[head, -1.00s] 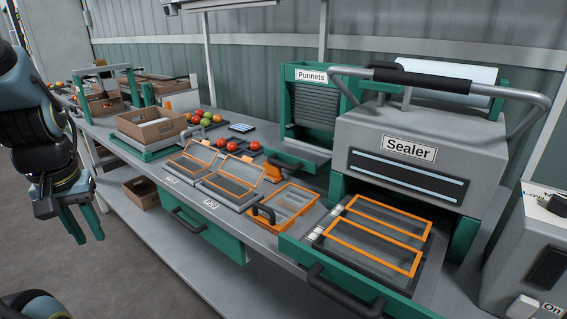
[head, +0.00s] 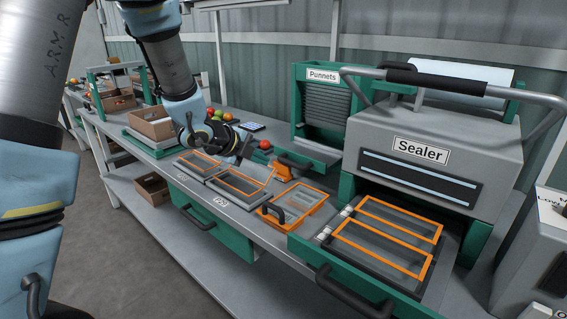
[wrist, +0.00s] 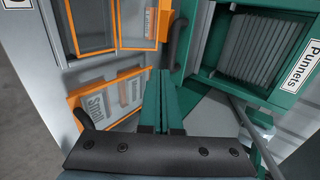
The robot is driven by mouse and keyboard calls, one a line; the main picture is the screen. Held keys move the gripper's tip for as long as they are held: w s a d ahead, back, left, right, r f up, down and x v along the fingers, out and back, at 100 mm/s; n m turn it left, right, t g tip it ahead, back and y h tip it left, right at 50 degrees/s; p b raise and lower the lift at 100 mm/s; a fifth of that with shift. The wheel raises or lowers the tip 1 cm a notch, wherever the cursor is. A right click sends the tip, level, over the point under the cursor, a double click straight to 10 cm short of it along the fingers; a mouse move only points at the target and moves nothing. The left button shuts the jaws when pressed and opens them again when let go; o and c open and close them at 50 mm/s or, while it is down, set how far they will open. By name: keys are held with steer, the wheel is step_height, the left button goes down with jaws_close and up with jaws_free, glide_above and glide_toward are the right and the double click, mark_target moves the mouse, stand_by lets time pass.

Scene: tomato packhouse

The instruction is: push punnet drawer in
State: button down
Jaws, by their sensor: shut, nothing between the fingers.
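The punnet drawer (head: 318,152) sticks out at the foot of the green dispenser marked "Punnets" (head: 328,105). Its dark bar handle (wrist: 179,45) stands on the green front in the wrist view. My gripper (wrist: 160,73) is shut and empty, its green fingers together. Its tips are just short of the handle and slightly left of it in the wrist view; I cannot tell whether they touch. In the head view my wrist (head: 212,137) hangs over the bench left of the drawer, and the fingers are hard to make out.
Orange-framed panels (head: 240,182) and an orange tray with a dark handle (head: 295,205) lie on the bench in front. The sealer (head: 430,150) stands to the right, its own framed drawer (head: 385,240) out. Tomatoes and a cardboard box (head: 150,122) are at the left.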

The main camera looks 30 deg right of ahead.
mark_target(309, 153)
steer(key=x, duration=0.3)
steer(key=p+x, duration=0.1)
steer(key=x, duration=0.2)
steer(key=r+p+x, duration=0.1)
steer(key=x, duration=0.1)
steer(key=shift+w+d+f, duration=0.25)
steer(key=shift+w+d, duration=0.05)
steer(key=shift+d, duration=0.35)
steer(key=shift+w+d+f+p, duration=0.1)
steer(key=shift+d+f+p, duration=0.05)
steer(key=shift+d+p, duration=0.15)
steer(key=shift+w+d+f+p, duration=0.1)
steer(key=shift+w+d+p, duration=0.05)
steer(key=shift+d, duration=0.25)
steer(key=w+d, duration=0.1)
steer(key=d, duration=0.2)
steer(key=w+d, duration=0.1)
steer(key=d, duration=0.3)
steer(key=w+d, duration=0.1)
steer(key=d, duration=0.2)
steer(key=shift+w+d, duration=0.2)
steer(key=shift+w, duration=0.05)
steer(key=shift+d+r, duration=0.1)
steer(key=shift+r, duration=0.1)
